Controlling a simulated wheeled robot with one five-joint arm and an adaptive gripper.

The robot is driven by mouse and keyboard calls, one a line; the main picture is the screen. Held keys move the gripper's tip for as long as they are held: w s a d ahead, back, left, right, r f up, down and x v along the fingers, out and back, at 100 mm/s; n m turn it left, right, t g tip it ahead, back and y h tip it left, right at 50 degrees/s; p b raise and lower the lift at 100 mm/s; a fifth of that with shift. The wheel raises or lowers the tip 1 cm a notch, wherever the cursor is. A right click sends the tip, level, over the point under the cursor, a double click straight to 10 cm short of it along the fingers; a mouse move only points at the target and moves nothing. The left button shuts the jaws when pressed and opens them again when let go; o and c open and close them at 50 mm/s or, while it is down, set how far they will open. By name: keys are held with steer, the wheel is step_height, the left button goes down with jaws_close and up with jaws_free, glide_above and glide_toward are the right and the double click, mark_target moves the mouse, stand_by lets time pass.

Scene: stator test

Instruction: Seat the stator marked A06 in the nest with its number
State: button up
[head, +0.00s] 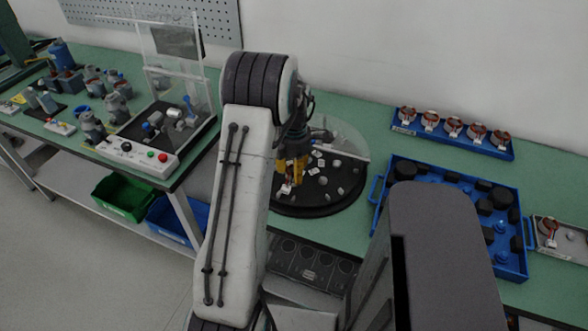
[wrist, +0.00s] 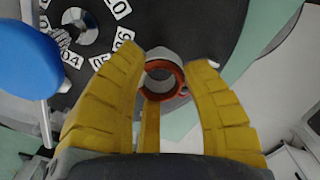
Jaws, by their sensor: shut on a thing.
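My gripper (wrist: 165,75) has yellow fingers shut on a stator (wrist: 163,61), a grey ring with an orange-red inner edge. No mark on it is readable in the wrist view. In the head view my gripper (head: 291,172) holds it over the near left part of the round black nest plate (head: 325,207). Whether the stator touches the plate cannot be told. My arm hides part of the plate.
A clear curved guard (head: 345,138) stands at the plate's back. A blue rack (head: 405,130) holds several stators; a blue tray (head: 385,205) holds black parts. A grey tray (head: 572,250) holds another stator. A blue rounded object (wrist: 25,55) is close at left in the wrist view.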

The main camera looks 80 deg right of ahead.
steer(key=shift+f+b, duration=0.9)
steer(key=shift+f, duration=0.3)
stand_by(0.3)
steer(key=o, duration=1.3)
steer(key=shift+c, duration=0.2)
step_height(320, 180, up, 12)
steer(key=shift+a, duration=0.1)
stand_by(0.9)
